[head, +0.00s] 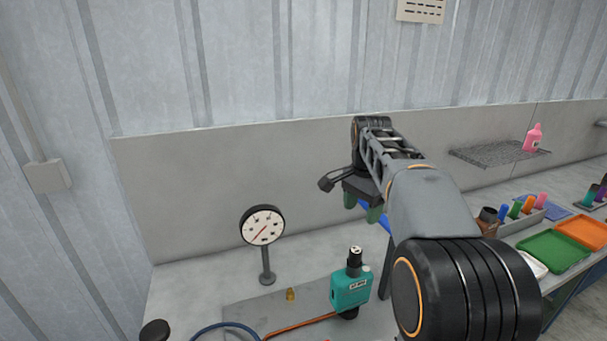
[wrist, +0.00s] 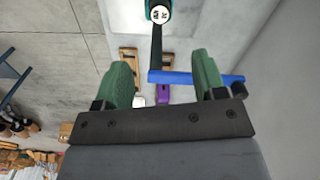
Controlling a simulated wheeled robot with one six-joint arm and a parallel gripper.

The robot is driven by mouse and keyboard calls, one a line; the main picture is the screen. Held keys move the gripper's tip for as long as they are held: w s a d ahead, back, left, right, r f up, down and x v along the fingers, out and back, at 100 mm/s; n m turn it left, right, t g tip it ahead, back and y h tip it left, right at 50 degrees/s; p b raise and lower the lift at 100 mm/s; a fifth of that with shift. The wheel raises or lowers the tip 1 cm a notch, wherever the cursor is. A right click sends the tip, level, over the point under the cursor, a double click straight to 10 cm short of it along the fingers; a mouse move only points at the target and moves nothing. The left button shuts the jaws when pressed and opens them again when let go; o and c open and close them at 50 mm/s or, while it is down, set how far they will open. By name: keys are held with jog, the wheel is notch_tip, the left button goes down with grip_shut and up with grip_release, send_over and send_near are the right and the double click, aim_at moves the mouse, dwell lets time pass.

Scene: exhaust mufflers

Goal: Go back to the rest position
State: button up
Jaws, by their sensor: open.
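My gripper (head: 362,206) hangs in the air above the workbench in the head view, in front of the grey back panel. Its two green fingers point down and are spread apart. In the wrist view my gripper (wrist: 163,75) shows the same fingers with a wide gap and nothing gripped between them. A blue bar (wrist: 180,77) shows behind the gap and partly behind the right finger; its distance is hard to tell. My arm reaches up from the lower right of the head view and hides part of the bench.
On the bench stand a round dial gauge (head: 262,226), a teal device (head: 351,292) and a small brass piece (head: 290,294). Green (head: 553,251) and orange (head: 581,232) trays lie at right. A wire shelf (head: 490,153) with a pink bottle (head: 533,137) is on the wall.

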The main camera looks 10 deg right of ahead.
notch_tip(320, 180, down, 5)
jog(key=n, duration=0.4)
jog(key=shift+w+a+r+n+t, duration=0.1)
jog(key=shift+r+n+t, duration=0.1)
jog(key=shift+n+t, duration=0.15)
jog(key=s+a+f+n+t, duration=0.2)
jog(key=s+a+f+n, duration=0.1)
jog(key=s, duration=0.5)
jog(key=s+a+f+n+t, duration=0.1)
jog(key=s+a+f+n, duration=0.3)
jog(key=s+a+n, duration=0.2)
jog(key=shift+s+a+f+t, duration=0.15)
jog(key=shift+s+t, duration=0.2)
jog(key=shift+s, duration=0.85)
jog(key=shift+c, duration=0.4)
